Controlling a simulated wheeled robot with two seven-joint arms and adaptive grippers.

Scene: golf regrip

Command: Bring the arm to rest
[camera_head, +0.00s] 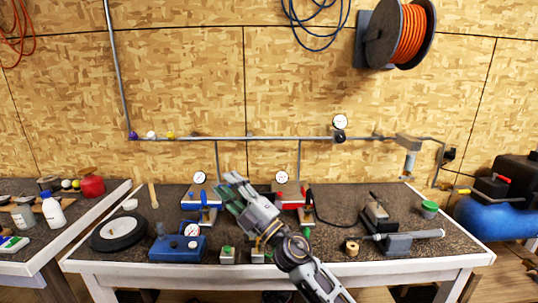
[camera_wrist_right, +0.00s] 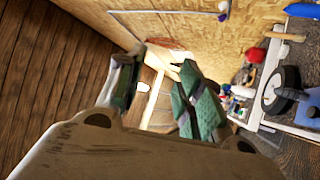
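My right arm reaches up from the bottom middle of the head view, and its right gripper (camera_head: 229,188) hangs in front of the middle of the workbench (camera_head: 340,270). In the right wrist view the two green-padded fingers of the right gripper (camera_wrist_right: 158,82) stand apart, with only background between them. It holds nothing. The gripper hides part of the bench top and of the gear behind it. My left gripper is in neither view.
A black-tyred wheel (camera_head: 104,233) and a blue gauge box (camera_head: 170,248) are on the left. An orange hose reel (camera_head: 384,35) hangs above. A blue tank (camera_head: 490,218) stands beyond the right end.

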